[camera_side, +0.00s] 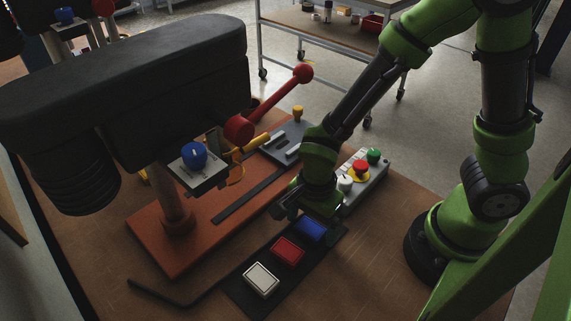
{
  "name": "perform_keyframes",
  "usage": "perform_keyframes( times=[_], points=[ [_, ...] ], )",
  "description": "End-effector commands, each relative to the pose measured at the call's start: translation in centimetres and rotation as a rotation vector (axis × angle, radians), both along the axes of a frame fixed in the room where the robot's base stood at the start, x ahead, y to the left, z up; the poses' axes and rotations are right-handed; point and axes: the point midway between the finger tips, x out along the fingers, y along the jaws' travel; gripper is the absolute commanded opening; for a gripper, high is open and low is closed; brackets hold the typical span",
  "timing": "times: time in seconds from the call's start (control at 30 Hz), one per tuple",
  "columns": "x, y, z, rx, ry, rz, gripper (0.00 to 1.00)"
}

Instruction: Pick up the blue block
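The blue block (311,230) lies flat at the far end of a black mat (243,293) on the brown table. A red block (287,251) and a white block (261,280) lie beside it in a row on the same mat. My gripper (296,212) is low, just above and left of the blue block, with the green wrist behind it. The wrist hides part of the blue block's far side. The fingers are dark and small here, so their opening and any contact with the block cannot be made out.
A drill-press-like machine with an orange-brown base (160,245) and a red-knobbed lever (302,74) fills the left. A grey button box (364,184) stands right of the wrist. A black bent rod (160,293) lies at the front left.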

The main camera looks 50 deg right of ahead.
Motion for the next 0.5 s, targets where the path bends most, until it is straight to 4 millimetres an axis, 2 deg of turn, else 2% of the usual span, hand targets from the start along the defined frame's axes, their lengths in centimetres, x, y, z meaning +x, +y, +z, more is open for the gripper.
perform_keyframes(
  times=[0.03, 0.07, 0.4, 0.5],
  points=[
    [0.00, 0.00, 0.01, 0.000, 0.000, 0.000, 0.88],
    [0.00, 0.00, 0.02, 0.000, 0.000, 0.000, 0.83],
    [0.00, 0.00, 0.04, 0.000, 0.000, 0.000, 0.31],
    [0.02, 0.00, 0.05, 0.000, 0.000, 0.000, 0.29]
  ],
)
